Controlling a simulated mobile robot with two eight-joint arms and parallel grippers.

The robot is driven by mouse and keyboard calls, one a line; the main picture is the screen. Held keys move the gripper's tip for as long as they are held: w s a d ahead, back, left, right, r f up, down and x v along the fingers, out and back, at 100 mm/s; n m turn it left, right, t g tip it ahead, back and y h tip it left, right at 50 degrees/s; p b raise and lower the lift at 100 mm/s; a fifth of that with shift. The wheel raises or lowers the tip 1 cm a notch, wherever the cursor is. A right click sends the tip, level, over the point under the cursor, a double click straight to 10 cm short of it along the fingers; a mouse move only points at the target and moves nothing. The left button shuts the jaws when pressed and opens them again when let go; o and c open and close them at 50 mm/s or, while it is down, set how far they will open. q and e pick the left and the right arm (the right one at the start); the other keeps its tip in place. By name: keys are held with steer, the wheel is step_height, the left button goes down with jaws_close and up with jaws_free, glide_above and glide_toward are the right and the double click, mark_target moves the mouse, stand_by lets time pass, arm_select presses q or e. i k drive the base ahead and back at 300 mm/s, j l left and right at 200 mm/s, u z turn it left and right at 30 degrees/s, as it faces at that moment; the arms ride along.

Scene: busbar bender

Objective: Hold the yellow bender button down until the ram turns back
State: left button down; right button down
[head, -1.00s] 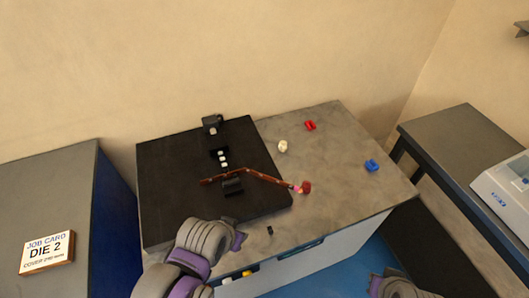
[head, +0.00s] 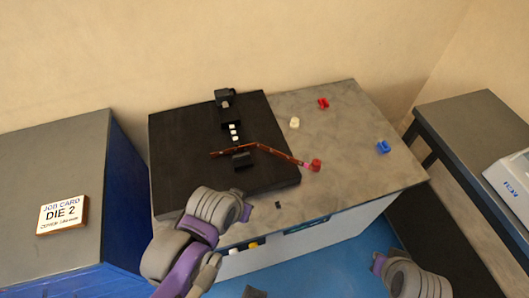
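The yellow button (head: 253,245) is on the bench's front face, right of a white button (head: 234,250). My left arm reaches in from the lower left, its bulky joint left of the buttons. A dark part that looks like my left gripper (head: 255,292) shows at the bottom edge, below and apart from the yellow button; its fingers cannot be made out. My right arm's joint is at the lower right, its gripper out of view. The bender's black ram block (head: 231,119) and white pieces (head: 235,132) stand behind a bent copper bar (head: 270,149) and a black block (head: 243,160).
Red (head: 323,103), cream (head: 295,123) and blue (head: 383,146) parts lie on the grey bench top (head: 350,165). A red piece (head: 316,165) is at the bar's right end. A job card (head: 63,215) reading DIE 2 lies on the left cabinet. A side table (head: 470,125) stands right.

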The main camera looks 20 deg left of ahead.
mark_target(253, 245)
steer(key=u, duration=2.4)
steer(key=k+j, duration=0.5)
steer(key=k, duration=0.2)
